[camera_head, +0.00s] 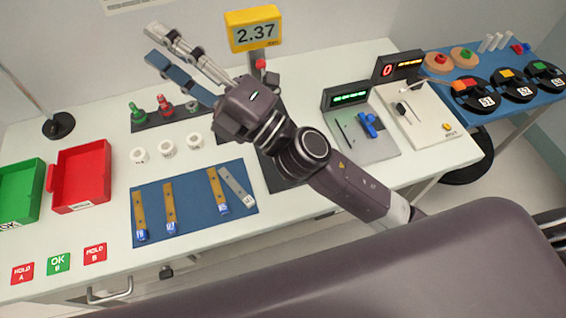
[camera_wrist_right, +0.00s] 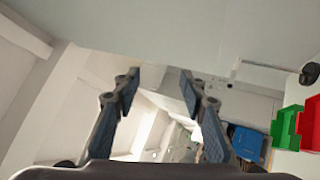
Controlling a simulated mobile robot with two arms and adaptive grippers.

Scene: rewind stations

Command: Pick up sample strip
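Strips lie on a blue mat (camera_head: 192,222) on the white table. Three are tan with blue labelled ends: a left one (camera_head: 139,208), a middle one (camera_head: 170,200) and a right one (camera_head: 215,185). A grey strip (camera_head: 237,187) lies slanted close beside the right tan one. I cannot tell which is the sample strip. My right gripper (camera_head: 151,42) is raised beyond the mat, over the table's back part. Its fingers are apart with nothing between them, as the right wrist view (camera_wrist_right: 160,78) also shows. My left gripper is not in view.
A red tray (camera_head: 80,178) and a green tray (camera_head: 20,190) stand at the left. White rings (camera_head: 167,149) and small clamps (camera_head: 165,104) sit behind the mat. A yellow display (camera_head: 253,30) stands at the back. Lit devices (camera_head: 347,96) stand right of my arm.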

